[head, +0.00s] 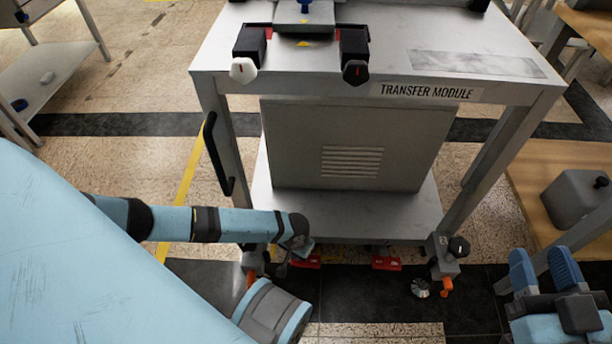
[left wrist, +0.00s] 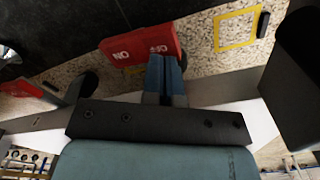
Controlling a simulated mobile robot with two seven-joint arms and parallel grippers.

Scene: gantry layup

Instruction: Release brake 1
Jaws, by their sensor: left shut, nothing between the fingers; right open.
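Two red pedals show under the front of the transfer module's lower shelf in the head view, a left one (head: 308,263) and a right one (head: 386,263). No number can be read on them, so I cannot tell which part is brake 1. My left gripper (head: 302,250) is shut and empty beside the left pedal. In the left wrist view its blue fingertips (left wrist: 165,70) overlap the edge of a red pedal (left wrist: 143,46) with white lettering; contact is unclear. Another red pedal (left wrist: 74,88) lies further left there. My right gripper (head: 544,268) is open and empty at the lower right.
The transfer module (head: 430,92) stands ahead, with a black side handle (head: 218,155). An orange part (head: 251,279) shows at the left leg. A wooden table (head: 545,185) stands right.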

